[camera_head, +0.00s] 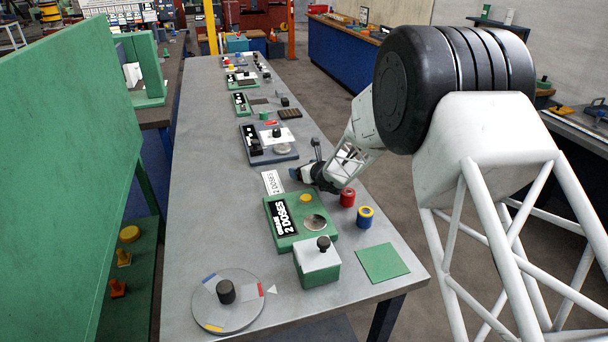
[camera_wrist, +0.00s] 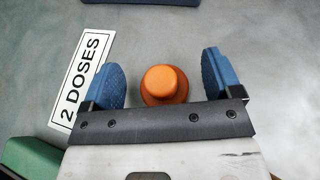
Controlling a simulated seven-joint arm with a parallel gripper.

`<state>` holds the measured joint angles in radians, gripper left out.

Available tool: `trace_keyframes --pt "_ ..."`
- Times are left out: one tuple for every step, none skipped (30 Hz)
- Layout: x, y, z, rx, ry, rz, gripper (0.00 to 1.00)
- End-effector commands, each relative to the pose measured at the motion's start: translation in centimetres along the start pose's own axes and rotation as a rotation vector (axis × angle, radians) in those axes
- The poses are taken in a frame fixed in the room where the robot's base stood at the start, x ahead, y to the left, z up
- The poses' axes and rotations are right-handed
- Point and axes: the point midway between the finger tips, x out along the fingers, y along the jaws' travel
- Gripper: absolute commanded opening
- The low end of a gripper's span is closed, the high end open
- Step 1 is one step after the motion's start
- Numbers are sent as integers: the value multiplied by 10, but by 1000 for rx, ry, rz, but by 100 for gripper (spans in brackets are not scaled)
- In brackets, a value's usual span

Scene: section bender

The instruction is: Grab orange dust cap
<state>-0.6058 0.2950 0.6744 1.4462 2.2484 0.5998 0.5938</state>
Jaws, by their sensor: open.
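The orange dust cap (camera_wrist: 164,85) shows in the wrist view as a round, stepped orange piece on the grey bench. It sits between the two blue finger pads of my gripper (camera_wrist: 161,70), with a visible gap on each side. My gripper is open and holds nothing. In the head view my gripper (camera_head: 301,174) is low over the bench, beside the white 2 DOSES label. The dust cap is not visible there, hidden by the gripper. Whether the pads are down at the cap's height is hard to tell.
The white 2 DOSES label (camera_wrist: 80,80) lies left of the fingers. A grey fixture (camera_head: 262,157) lies behind. Bare bench (camera_head: 205,160) is free on the left.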

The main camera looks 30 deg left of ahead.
Motion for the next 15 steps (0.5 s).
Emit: trace_keyframes --pt "0 0 0 0 0 0 84" --pt "0 0 0 0 0 0 84" --pt "0 0 0 0 0 0 84" --pt "0 0 0 0 0 0 84" --pt "0 0 0 0 0 0 84" --pt "0 0 0 0 0 0 84" --pt "0 0 0 0 0 0 84" --pt "0 0 0 0 0 0 84" --pt "0 0 0 0 0 0 84" --pt "0 0 0 0 0 0 81" --pt "0 0 0 0 0 0 77" --pt "0 0 0 0 0 0 71" --pt "0 0 0 0 0 0 66" --pt "0 0 0 0 0 0 62" --pt "0 0 0 0 0 0 55"
